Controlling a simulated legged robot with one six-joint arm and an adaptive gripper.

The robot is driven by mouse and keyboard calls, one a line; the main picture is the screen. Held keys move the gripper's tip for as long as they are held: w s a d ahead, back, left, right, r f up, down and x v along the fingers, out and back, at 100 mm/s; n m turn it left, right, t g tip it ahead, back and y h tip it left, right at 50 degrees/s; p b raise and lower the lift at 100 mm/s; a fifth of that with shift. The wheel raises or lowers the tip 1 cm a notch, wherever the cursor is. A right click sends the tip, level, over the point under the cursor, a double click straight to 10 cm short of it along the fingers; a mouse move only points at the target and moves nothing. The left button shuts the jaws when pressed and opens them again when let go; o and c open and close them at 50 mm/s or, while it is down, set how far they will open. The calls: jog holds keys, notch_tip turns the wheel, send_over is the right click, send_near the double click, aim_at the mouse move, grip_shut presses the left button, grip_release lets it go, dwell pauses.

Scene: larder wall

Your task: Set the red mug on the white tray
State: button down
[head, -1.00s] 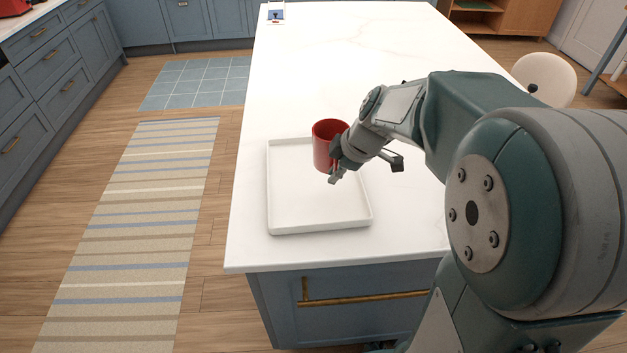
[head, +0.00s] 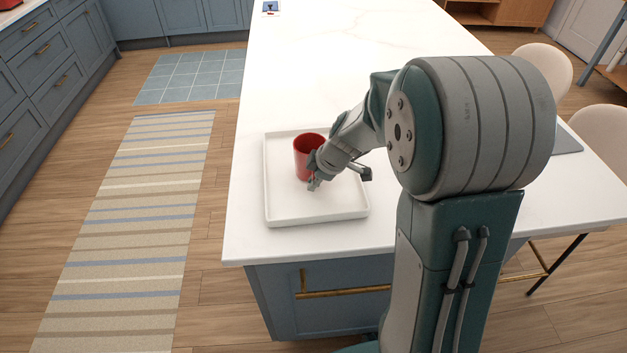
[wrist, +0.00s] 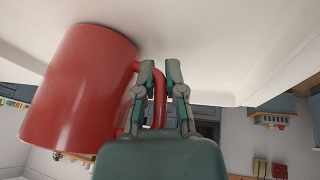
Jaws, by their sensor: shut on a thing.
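The red mug (head: 305,158) is upright over the inner part of the white tray (head: 290,211), near its middle. My gripper (head: 314,183) reaches in from the right and is shut on the mug's handle. The wrist view shows the fingers (wrist: 160,68) around the red handle (wrist: 160,98), with the mug body (wrist: 82,90) beside them. The mug's base is at or very close to the tray floor (wrist: 200,30); I cannot tell if they touch. The tray is otherwise empty.
The tray lies near the left front corner of the white island top (head: 330,65). A small card (head: 271,8) is at its far end. A flat grey item (head: 568,142) lies at right. Pale chairs (head: 543,66) stand along the right side. The island's middle is clear.

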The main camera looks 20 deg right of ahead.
jog(key=c, duration=0.7)
grip_release()
jog(key=v, duration=1.1)
jog(key=shift+s+a+r+m+t+h, duration=0.35)
jog(key=shift+s+a+r+m+h, duration=0.5)
jog(key=shift+s+m, duration=2)
jog(key=shift+s+a+r+m+t+h, duration=0.5)
jog(key=shift+s+r+m, duration=1.05)
jog(key=shift+s, duration=2.35)
jog(key=shift+s+a+r+m+t+h, duration=0.25)
jog(key=shift+s+a+r+m+h, duration=0.35)
jog(key=shift+s+m, duration=2.45)
jog(key=shift+s+a+r+n, duration=0.1)
jog(key=shift+s+a+n, duration=0.15)
jog(key=shift+n, duration=0.1)
